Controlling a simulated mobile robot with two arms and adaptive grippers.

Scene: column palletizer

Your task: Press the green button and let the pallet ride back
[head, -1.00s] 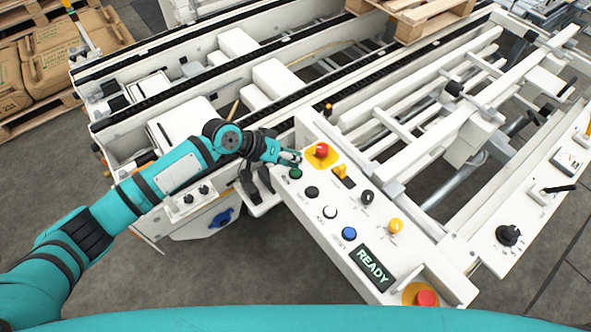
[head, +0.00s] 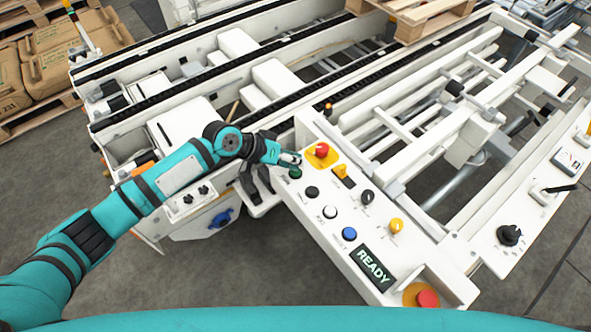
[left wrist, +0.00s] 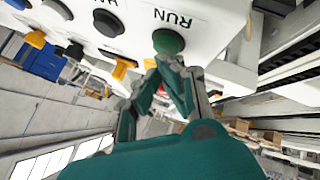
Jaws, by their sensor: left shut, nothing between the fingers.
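The green button (head: 295,173) sits at the upper left end of the white control panel. In the left wrist view the green button (left wrist: 168,41) is under the label RUN. My left gripper (head: 291,160) is shut and empty, with its tips right beside the button. In the left wrist view the closed tips (left wrist: 170,63) reach the button's edge; I cannot tell whether they touch it or press it. A wooden pallet (head: 425,18) lies at the top of the head view on the conveyor. My right gripper is not in view.
Near the green button are a red button on a yellow plate (head: 322,150), a black button (head: 312,192) and a blue button (head: 349,234). A display (head: 373,265) reads READY. White conveyor frames with black chains (head: 230,80) lie behind. Stacked sacks (head: 55,60) stand at the left.

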